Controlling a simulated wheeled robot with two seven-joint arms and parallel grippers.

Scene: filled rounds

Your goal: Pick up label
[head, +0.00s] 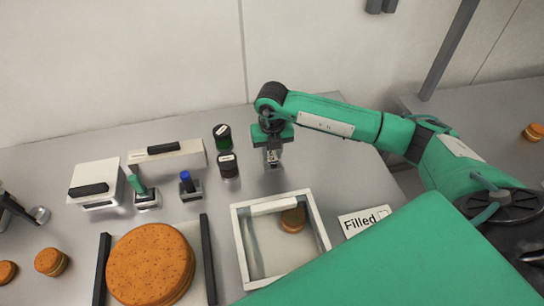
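The label is a white card (363,220) printed "Filled" with a small square mark. It lies on the grey table, right of the white open frame box. My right gripper (272,160) points down over the back of the table, right of two small dark jars. It is well left of and behind the label, and apart from it. Its fingertips are small and dark here, so I cannot tell whether they are open or shut. No held object shows. I cannot make out my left gripper.
The white box (240,240) holds a small brown round (293,219). A large brown round (150,265) lies between dark rails. Dark jars (228,166), stamps (190,187) and white blocks (95,183) stand at left. A dark object (15,208) is at the left edge.

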